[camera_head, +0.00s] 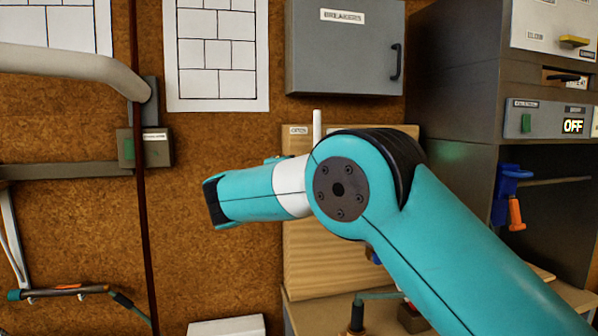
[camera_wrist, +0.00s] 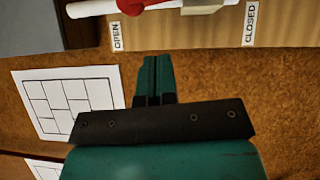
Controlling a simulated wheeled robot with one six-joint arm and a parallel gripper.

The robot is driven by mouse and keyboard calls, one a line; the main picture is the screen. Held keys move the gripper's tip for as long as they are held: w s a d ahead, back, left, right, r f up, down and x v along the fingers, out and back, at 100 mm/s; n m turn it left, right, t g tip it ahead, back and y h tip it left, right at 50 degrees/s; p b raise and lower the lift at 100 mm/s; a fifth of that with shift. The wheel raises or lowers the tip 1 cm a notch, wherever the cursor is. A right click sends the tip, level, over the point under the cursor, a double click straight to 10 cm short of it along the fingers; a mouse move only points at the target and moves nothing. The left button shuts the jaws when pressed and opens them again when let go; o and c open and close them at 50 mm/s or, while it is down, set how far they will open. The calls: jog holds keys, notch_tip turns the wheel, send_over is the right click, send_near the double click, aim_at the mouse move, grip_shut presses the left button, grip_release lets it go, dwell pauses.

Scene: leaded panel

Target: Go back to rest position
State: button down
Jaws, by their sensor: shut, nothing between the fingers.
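My gripper (camera_wrist: 154,78) shows in the wrist view with its two teal fingers together and nothing between them. It points toward a wooden panel marked OPEN and CLOSED (camera_wrist: 190,28), and a gap in the picture lies between the fingertips and the panel's edge. In the head view my teal arm reaches from the lower right toward the middle, and its fingers are hidden. The wooden panel (camera_head: 330,265) stands behind my arm there, partly covered, with a white rod (camera_head: 317,127) rising above it.
A grey breakers box (camera_head: 345,50) hangs above my arm. A dark cabinet (camera_head: 455,85) with an OFF display and an orange-handled tool (camera_head: 515,213) stand at the right. A torch-like tool (camera_head: 65,290) and a dark vertical cord (camera_head: 142,200) are at the left. Paper diagrams hang on the brown wall.

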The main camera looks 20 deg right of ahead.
jog(key=b+v, duration=0.2)
jog(key=v, duration=0.5)
jog(key=s+d+f+m+g+y, duration=0.3)
jog(key=s+f+g+y, duration=0.2)
jog(key=s+f+y, duration=0.35)
jog(key=s+a+f+m+g+y, duration=0.1)
jog(key=s+f+g+y, duration=0.2)
jog(key=s, duration=1.2)
jog(key=s+a+f+m+g+y, duration=0.1)
jog(key=s+f+g+y, duration=0.2)
jog(key=s, duration=1.3)
notch_tip(320, 180, down, 2)
jog(key=g, duration=0.4)
jog(key=shift+s+a+f, duration=0.15)
jog(key=shift+s+f, duration=0.1)
jog(key=shift+s, duration=0.05)
